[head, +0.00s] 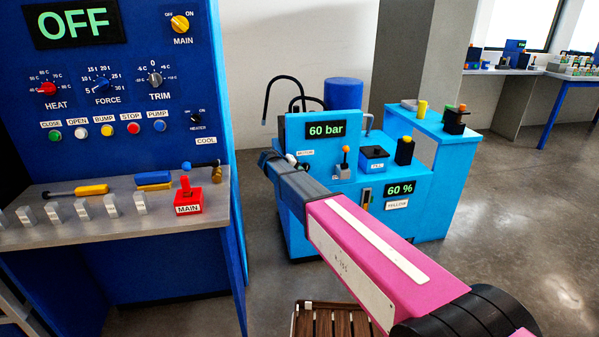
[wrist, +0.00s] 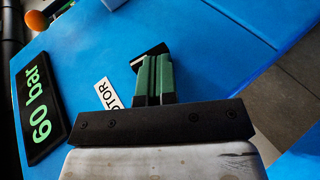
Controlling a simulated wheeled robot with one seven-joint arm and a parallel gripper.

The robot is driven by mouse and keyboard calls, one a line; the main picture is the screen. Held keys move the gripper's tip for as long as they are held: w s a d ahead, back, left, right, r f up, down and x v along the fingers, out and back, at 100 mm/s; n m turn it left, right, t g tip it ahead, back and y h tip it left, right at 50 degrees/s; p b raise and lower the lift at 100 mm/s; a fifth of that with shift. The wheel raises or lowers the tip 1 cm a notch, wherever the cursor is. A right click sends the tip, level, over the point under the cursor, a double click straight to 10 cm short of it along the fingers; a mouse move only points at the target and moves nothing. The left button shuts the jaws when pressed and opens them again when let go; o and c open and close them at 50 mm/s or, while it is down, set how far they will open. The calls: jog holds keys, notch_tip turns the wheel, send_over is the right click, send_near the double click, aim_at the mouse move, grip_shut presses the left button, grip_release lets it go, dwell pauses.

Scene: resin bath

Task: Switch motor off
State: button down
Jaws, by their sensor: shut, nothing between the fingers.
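The blue machine (head: 345,190) carries a white MOTOR label (head: 305,153) below its green "60 bar" display (head: 326,130). In the wrist view the partly covered label (wrist: 107,94) lies just left of my gripper (wrist: 153,76). My gripper is shut and empty, its green fingers together and close to the blue panel. A small black part (wrist: 152,56) shows at the fingertips; I cannot tell whether it is the motor switch or touches the fingers. In the head view my arm's dark end covers the area left of the label, and no motor switch is clearly visible.
Beside the label stand an orange-tipped lever (head: 345,158) and a blue box with a black-and-orange part (head: 404,151). A "60 %" display (head: 400,189) is lower right. A blue control console (head: 120,160) stands at left. A slatted wooden item (head: 325,320) lies below my arm.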

jog(key=v, duration=1)
jog(key=shift+s+a+r, duration=0.2)
